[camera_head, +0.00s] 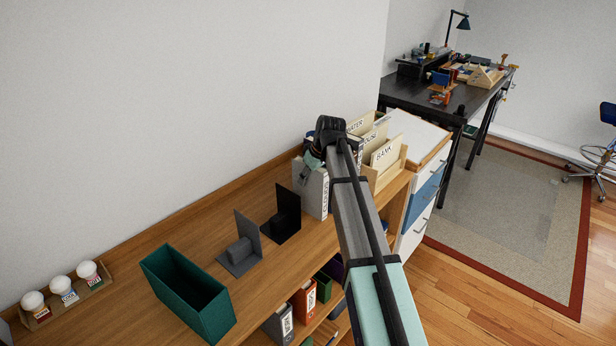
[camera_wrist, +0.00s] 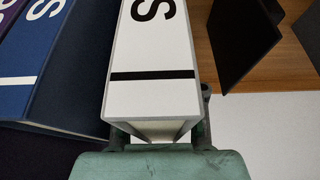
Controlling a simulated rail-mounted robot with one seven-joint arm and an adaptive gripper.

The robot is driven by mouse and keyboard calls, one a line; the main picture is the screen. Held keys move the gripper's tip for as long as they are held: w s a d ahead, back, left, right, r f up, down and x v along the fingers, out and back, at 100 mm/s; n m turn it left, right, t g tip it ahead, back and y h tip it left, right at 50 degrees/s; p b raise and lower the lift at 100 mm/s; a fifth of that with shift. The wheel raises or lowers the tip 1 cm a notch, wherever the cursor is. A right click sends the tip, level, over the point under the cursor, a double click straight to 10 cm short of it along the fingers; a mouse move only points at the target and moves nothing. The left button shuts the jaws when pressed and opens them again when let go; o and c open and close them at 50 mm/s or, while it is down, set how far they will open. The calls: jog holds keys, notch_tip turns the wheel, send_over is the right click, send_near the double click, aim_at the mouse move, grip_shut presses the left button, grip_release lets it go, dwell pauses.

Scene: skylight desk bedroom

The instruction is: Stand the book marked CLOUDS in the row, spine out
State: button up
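A pale book with a white spine (camera_head: 325,194) stands upright on the wooden shelf top, its lettered spine facing the front. In the wrist view the white spine (camera_wrist: 152,50) shows a black S and a black band; the rest of its title is out of frame. My gripper (camera_head: 311,168) is at its top end, with a finger against each side, shut on it; the fingers also show in the wrist view (camera_wrist: 160,136). To its left in the wrist view are a blue book (camera_wrist: 60,70) and a purple one (camera_wrist: 14,38), mostly hidden by my arm in the head view.
A black bookend (camera_head: 284,215) stands left of the book, and a grey bookend (camera_head: 241,252) farther left. A green open bin (camera_head: 190,292) and a rack of small jars (camera_head: 66,292) are nearer. A wooden file box (camera_head: 388,165) stands to the right.

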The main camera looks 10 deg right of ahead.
jog(key=shift+r, duration=0.1)
jog(key=b+v, duration=0.3)
jog(key=v, duration=0.9)
dwell(0.4)
